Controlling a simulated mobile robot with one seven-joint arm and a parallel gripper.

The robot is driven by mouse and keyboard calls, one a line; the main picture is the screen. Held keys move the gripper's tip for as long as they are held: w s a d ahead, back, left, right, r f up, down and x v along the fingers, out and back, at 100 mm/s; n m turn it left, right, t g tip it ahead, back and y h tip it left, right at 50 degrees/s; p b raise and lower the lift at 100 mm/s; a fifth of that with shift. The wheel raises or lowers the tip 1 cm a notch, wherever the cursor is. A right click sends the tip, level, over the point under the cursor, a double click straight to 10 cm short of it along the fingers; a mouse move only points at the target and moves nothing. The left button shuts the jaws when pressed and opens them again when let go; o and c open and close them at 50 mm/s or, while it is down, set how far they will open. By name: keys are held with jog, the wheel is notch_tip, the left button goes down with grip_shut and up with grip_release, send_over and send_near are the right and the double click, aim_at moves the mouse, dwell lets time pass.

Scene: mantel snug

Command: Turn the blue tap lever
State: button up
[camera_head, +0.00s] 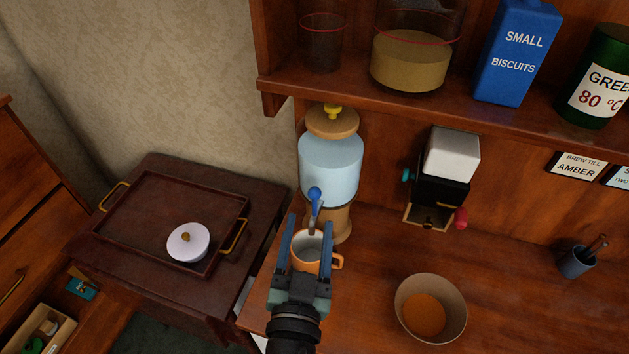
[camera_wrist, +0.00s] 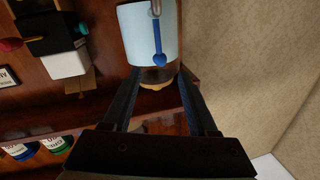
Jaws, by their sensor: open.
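The blue tap lever (camera_head: 315,196) is on the front of a dispenser with a pale blue tank (camera_head: 331,165), a wooden lid and a wooden stand. In the upside-down wrist view the lever (camera_wrist: 159,45) runs from a grey spout to a rounded blue end. An orange mug (camera_head: 338,262) with a pale inside stands below the spout, partly hidden by my gripper. My gripper (camera_head: 309,226) is open and empty in front of the dispenser. In the wrist view the lever's rounded end shows between the fingertips (camera_wrist: 158,74); I cannot tell whether they touch it.
A shelf (camera_head: 360,100) with jars and tins overhangs the counter. A black and white grinder (camera_head: 447,175) stands right of the dispenser, and a bowl (camera_head: 455,325) in front of it.

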aim_at(314, 199)
jog(key=w, duration=0.2)
jog(key=w+p, duration=0.1)
jog(key=w, duration=0.2)
jog(key=w+d+p, duration=0.1)
jog(key=w, duration=0.2)
jog(key=shift+w, duration=0.1)
grip_shut()
dwell(1.3)
